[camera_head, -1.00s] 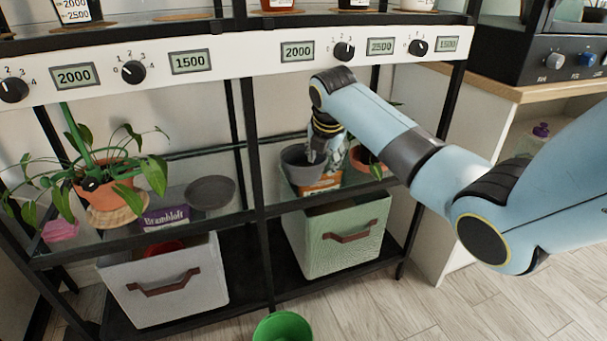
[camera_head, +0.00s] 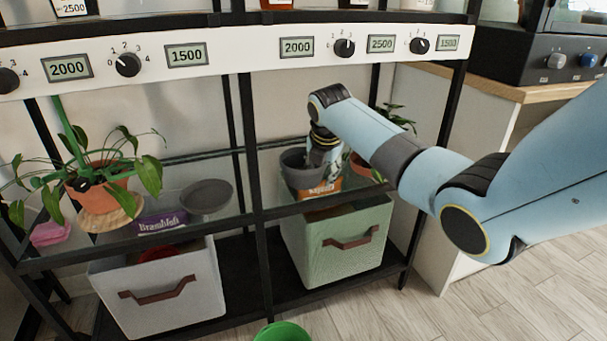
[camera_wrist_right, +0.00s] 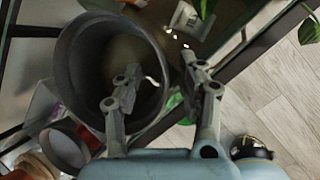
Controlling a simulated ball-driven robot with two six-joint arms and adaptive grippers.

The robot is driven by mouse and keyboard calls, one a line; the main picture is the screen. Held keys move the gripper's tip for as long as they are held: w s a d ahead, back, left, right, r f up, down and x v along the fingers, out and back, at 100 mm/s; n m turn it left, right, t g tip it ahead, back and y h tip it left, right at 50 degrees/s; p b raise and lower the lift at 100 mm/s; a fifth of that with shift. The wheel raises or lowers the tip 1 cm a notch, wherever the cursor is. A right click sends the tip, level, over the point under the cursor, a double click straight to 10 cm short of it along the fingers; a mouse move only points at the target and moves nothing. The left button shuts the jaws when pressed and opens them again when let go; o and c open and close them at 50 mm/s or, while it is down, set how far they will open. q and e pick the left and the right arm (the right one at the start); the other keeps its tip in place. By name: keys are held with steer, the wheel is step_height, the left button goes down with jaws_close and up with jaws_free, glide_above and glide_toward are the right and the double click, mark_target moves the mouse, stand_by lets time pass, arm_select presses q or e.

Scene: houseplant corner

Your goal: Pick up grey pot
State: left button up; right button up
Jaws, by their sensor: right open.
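The grey pot (camera_head: 297,172) is on the right part of the glass shelf, under my right gripper (camera_head: 323,164). In the right wrist view the grey pot (camera_wrist_right: 75,75) shows from above, its round mouth at the left and upper middle. My right gripper (camera_wrist_right: 160,66) is open there: one finger overlaps the pot's mouth and the other lies outside its right rim. The rim passes between the fingers. I cannot tell if either finger touches the pot. My left gripper is not in view.
An orange package (camera_head: 322,188) stands close to the pot. A terracotta pot (camera_head: 360,167) with a plant is to its right. A white control strip (camera_head: 216,54) runs above. A black upright (camera_head: 252,140) stands left. A green fabric bin (camera_head: 345,232) is below.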

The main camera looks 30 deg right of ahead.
jaws_close()
steer(key=shift+r, duration=0.1)
stand_by(0.5)
